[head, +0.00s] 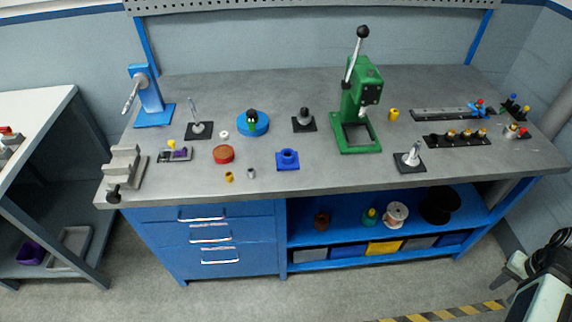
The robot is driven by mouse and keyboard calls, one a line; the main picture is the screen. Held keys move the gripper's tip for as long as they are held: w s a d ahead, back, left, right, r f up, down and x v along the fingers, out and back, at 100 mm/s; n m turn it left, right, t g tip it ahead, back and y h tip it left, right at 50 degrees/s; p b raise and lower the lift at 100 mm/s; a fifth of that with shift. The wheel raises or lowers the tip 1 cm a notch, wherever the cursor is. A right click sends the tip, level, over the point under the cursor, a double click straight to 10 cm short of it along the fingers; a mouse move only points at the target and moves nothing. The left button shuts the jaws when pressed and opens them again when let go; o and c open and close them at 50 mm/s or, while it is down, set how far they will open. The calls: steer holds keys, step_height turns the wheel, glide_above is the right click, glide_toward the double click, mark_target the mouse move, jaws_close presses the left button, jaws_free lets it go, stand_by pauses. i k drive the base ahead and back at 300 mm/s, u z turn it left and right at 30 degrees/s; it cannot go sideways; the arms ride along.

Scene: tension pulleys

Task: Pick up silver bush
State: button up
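The silver bush (251,173) is a small grey cylinder standing upright near the front edge of the grey workbench top (330,178). A yellow bush (229,176) stands just left of it, apart from it. A blue block with a round boss (288,159) sits to its right. My arm shows at the lower right corner, off the bench and far from the silver bush. My gripper (514,268) seems to be at its pale end, and I cannot make out whether its fingers are open.
A red round part (223,154) and a white ring (224,134) lie behind the bushes. A green press (358,105) stands at the back right, and a grey vise (124,168) at the left. The bench front right of the blue block is clear.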

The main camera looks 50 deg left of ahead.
mark_target(251, 170)
steer(key=z, duration=0.15)
steer(key=k, duration=2.15)
steer(key=u, duration=2.55)
steer(key=i, duration=1.05)
